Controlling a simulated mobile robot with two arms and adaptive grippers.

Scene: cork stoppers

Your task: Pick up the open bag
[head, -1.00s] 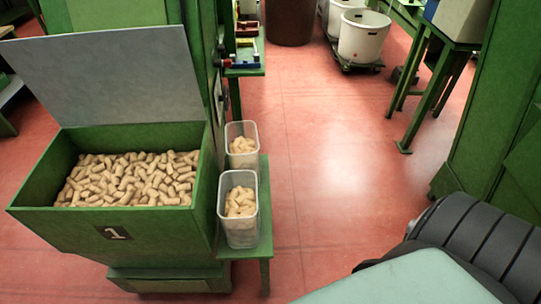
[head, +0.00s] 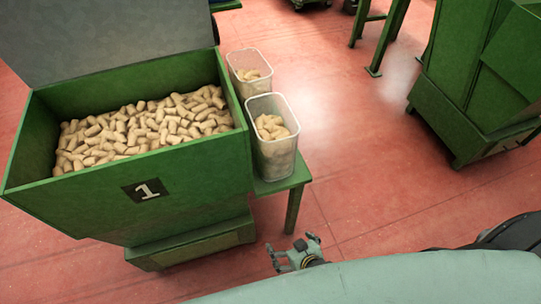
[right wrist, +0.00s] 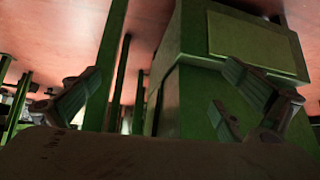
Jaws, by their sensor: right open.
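No open bag shows in any view. My right gripper (head: 291,245) is low in the head view, over the red floor in front of the green stand with the clear bins. It is open and nothing shows between its fingers. My left gripper is not in view.
A green hopper (head: 80,210) marked 1, full of corks (head: 150,125), stands at left. Two clear bins with corks, a near one (head: 276,160) and a far one (head: 242,82), stand beside it. Red floor (head: 350,150) is free toward the green cabinet (head: 470,90).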

